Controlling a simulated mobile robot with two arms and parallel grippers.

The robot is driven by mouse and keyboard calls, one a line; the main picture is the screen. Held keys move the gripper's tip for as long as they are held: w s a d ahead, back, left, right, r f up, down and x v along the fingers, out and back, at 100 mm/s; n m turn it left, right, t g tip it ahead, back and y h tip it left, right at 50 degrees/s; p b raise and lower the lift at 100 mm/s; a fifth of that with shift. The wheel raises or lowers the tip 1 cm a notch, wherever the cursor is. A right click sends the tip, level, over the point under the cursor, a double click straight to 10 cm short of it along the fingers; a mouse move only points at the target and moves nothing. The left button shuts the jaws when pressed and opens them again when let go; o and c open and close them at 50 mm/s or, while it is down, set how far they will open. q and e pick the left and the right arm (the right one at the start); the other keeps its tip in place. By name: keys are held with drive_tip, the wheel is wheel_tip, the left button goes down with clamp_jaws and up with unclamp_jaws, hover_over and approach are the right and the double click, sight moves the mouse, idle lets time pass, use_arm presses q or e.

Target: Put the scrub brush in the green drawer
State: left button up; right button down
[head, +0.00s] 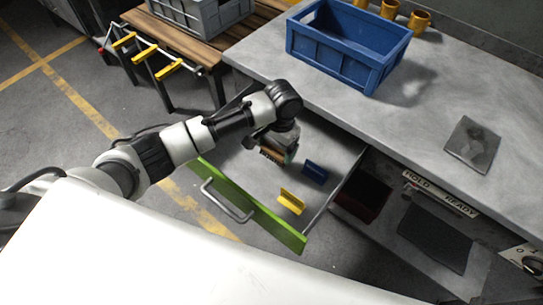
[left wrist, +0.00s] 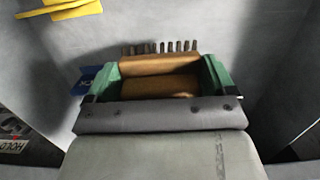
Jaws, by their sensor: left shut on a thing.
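The green drawer (head: 275,222) is pulled open below the grey worktop, with a grey handle on its green front. My left gripper (head: 284,147) is inside the drawer's outline in the head view, pointing down toward its floor. In the left wrist view its green-sided fingers (left wrist: 160,80) are shut on the scrub brush (left wrist: 160,64), which has a brown wooden body and a row of dark bristles. The brush also shows as a small brown edge in the head view (head: 271,155). Whether it touches the drawer floor, I cannot tell. My right gripper is not in view.
A blue crate (head: 345,52), yellow cups (head: 419,21) and a dark plate (head: 473,144) stand on the worktop (head: 420,105). A wooden bench (head: 200,45) is at the upper left.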

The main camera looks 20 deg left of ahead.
sight(271, 159)
use_arm(q)
drive_tip(key=shift+s+a+f, duration=0.35)
drive_tip(key=shift+a+f, duration=0.05)
drive_tip(key=shift+a, duration=0.15)
wheel_tip(271, 159, down, 4)
drive_tip(key=shift+b, duration=0.35)
drive_tip(key=shift+f, duration=0.1)
drive_tip(key=o, duration=0.6)
drive_tip(key=shift+o, duration=0.2)
drive_tip(key=r, duration=0.3)
drive_tip(key=w+r+p, duration=0.1)
drive_tip(key=r, duration=0.7)
drive_tip(key=shift+w+d, duration=0.15)
drive_tip(key=shift+d, duration=0.1)
drive_tip(key=shift+r, duration=0.6)
drive_tip(key=shift+f, duration=0.1)
